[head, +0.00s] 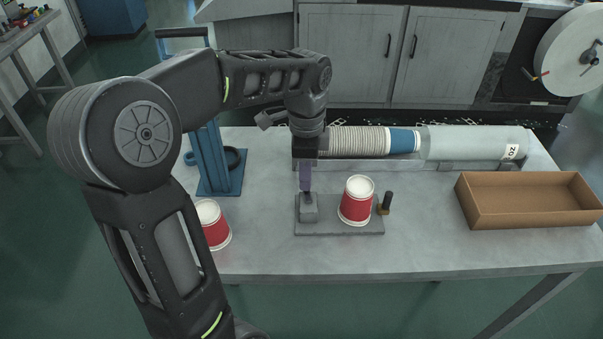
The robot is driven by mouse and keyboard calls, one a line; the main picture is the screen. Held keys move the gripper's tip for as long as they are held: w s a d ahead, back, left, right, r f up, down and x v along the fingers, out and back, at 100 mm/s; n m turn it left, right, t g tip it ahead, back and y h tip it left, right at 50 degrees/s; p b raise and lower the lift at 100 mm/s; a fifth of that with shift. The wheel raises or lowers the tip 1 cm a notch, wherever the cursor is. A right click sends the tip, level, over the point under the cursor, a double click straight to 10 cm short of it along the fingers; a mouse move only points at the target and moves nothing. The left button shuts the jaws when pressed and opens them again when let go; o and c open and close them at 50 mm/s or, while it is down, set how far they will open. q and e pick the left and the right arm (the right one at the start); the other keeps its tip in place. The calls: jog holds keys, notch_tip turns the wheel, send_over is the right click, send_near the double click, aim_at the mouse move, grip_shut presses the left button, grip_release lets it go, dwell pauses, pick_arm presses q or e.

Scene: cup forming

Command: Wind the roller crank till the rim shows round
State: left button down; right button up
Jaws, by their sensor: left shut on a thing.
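A red and white paper cup (357,203) stands upright on a flat grey forming base (340,228). Its white top faces up; the rim is too small to tell whether it is rolled round. A grey block (309,210) sits at the base's left end. A small crank with an upright black handle (388,200) is at the right end, beside the cup. My left gripper (306,187) points down over the grey block, shut on a part at its top; the fingers hide most of what they hold. My right gripper is out of view.
Another red cup (214,225) stands at left, partly behind my arm. A blue stand (219,165) is behind it. A row of nested cups (357,141) lies by a clear tube (470,143) at the back. An open brown box (528,222) sits at right. The front table is clear.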

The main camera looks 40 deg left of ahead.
pick_arm(q)
jog(key=shift+w+d+r+m, duration=0.1)
jog(key=shift+w+d+m, duration=0.1)
jog(key=shift+m, duration=0.5)
jog(key=c, duration=1.3)
grip_release()
notch_tip(320, 180, up, 8)
jog(key=shift+f, duration=0.15)
